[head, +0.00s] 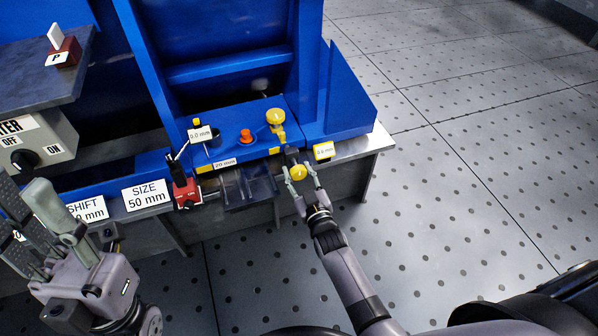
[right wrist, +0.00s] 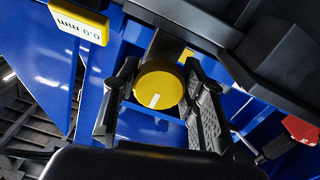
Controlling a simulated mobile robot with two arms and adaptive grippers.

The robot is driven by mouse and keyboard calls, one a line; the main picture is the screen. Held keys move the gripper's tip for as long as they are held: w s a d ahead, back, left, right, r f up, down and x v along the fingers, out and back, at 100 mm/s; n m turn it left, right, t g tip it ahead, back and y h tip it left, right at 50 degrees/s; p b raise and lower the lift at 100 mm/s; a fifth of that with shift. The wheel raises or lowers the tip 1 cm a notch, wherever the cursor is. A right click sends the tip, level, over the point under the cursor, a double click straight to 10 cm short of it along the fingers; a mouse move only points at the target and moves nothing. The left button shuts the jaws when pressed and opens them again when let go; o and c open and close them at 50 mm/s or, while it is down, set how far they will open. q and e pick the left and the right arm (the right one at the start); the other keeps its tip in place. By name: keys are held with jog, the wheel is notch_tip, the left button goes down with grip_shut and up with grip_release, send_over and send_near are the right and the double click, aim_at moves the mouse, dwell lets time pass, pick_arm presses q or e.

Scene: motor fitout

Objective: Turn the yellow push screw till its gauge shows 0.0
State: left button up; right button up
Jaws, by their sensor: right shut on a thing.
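The yellow push screw (head: 298,172) is a round knob at the front of the blue machine. In the right wrist view its yellow face (right wrist: 158,88) carries a white mark. My right gripper (head: 300,180) is shut on it, with one finger on each side. The yellow-framed gauge (head: 323,150) sits just right of the screw in the head view. In the right wrist view the gauge (right wrist: 79,20) is upside down and appears to read 0.0 mm. My left gripper (head: 45,225) is at the lower left, open and apart from the screw.
Another yellow knob (head: 275,117) and an orange knob (head: 246,135) stand on the blue machine (head: 340,100). The floor at the right is clear.

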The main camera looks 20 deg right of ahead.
dwell(0.3)
jog(key=o, duration=1.2)
jog(key=shift+c, duration=0.2)
jog(key=s, duration=1.2)
jog(key=shift+d, duration=0.2)
dwell(0.3)
